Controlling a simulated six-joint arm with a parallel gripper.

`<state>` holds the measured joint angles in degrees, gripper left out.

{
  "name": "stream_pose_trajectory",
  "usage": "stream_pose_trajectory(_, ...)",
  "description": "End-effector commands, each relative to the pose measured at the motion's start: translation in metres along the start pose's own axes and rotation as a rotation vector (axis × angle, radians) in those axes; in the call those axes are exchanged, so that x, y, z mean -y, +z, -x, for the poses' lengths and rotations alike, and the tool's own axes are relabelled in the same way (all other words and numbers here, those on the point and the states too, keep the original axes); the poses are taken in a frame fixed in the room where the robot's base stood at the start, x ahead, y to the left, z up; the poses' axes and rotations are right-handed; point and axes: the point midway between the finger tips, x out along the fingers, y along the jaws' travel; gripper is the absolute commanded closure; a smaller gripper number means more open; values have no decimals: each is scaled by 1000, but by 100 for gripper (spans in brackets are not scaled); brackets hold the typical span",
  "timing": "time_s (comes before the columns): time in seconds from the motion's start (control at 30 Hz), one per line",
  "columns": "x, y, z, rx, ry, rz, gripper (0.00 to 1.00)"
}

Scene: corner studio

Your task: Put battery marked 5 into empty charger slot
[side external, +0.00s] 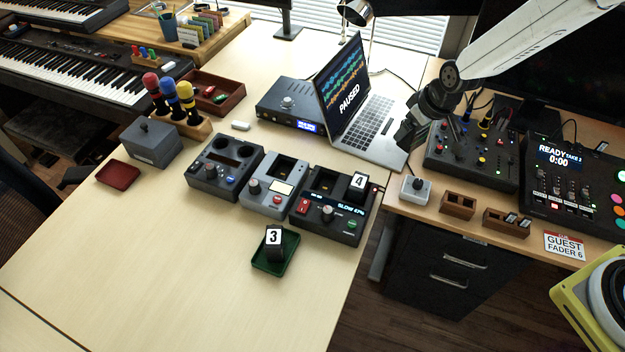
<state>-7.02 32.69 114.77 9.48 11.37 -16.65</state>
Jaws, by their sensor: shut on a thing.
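My gripper (404,146) hangs at the right of the laptop, above the gap between the two desks. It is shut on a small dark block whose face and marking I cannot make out. A dark charger (338,226) shows "SLOW 47%" on its display. The battery marked 4 (357,184) stands in its right slot, and a dark recess (325,183) to the left looks empty. The battery marked 3 (275,240) stands in a green tray (272,268) in front. I see no readable 5 anywhere.
A grey device (272,205) and a dark two-hole device (222,186) stand left of the charger. The open laptop (372,125) is behind it. A white knob box (415,190), wooden holders (457,205) and a mixer (475,160) are at right. The front-left desk is clear.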

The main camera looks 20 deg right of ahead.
Motion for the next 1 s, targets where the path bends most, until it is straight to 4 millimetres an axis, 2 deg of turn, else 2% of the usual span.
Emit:
stream_pose_trajectory(0.2,32,-30,-38,3,-52,130,94)
stream_pose_trajectory(0.6,105,-64,-103,-9,-156,368,94)
stream_pose_trajectory(0.8,133,-70,-124,-19,-195,451,94)
stream_pose_trajectory(1.0,145,-72,-133,-26,-212,486,94)
